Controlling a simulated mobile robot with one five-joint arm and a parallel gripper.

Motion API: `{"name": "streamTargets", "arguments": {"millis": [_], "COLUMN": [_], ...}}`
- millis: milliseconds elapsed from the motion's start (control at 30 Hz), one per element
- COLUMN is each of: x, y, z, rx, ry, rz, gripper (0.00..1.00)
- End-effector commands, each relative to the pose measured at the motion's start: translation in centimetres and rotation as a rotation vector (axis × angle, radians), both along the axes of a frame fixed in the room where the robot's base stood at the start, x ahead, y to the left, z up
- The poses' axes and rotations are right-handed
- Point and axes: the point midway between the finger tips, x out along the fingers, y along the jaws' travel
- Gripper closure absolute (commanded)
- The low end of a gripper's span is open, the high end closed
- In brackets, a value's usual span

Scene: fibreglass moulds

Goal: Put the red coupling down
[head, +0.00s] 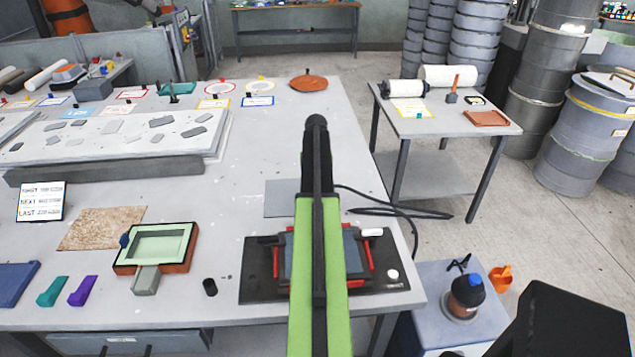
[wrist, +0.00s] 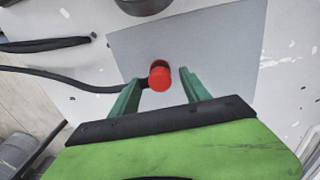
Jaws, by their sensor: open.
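The red coupling (wrist: 160,77) shows in the wrist view as a small round red piece with a dark part at its side. It appears to be on or just above the grey sheet (wrist: 215,45); I cannot tell whether it touches it. My gripper (wrist: 159,78) is open, its two green fingers on either side of the coupling with a visible gap at each. In the head view my arm hides the gripper and the coupling, and only part of the grey sheet (head: 283,198) shows.
A black cable (wrist: 70,83) runs close to my left finger. In the head view, a dark fixture with red bars (head: 262,283) sits near the table's front right. A green mould in an orange frame (head: 155,246) lies left of it. Bare table lies further back (head: 270,140).

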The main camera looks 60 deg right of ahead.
Motion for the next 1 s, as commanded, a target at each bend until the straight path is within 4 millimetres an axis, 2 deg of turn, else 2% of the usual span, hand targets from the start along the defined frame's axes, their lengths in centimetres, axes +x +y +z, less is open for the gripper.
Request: {"name": "streamTargets", "arguments": {"millis": [33,200,367,500,833,867,933,967,1000], "x": [0.0,0.0,0.0,0.1,0.3,0.8,2.8,4.1,6.2], "y": [0.0,0.0,0.0,0.0,0.4,1.0,3.8,5.7,8.9], "z": [2.3,6.1,8.9,9.6,9.4,9.4,9.4,9.4,9.4], "rx": [0.0,0.0,0.0,0.0,0.0,0.0,0.001,0.001,0.001], "ry": [0.0,0.0,0.0,0.0,0.0,0.0,-0.001,-0.001,-0.001], "rz": [0.0,0.0,0.001,0.001,0.006,0.014,0.052,0.078,0.121], "gripper": [0.45,0.45,0.45,0.45,0.45,0.45,0.45,0.45,0.45]}}
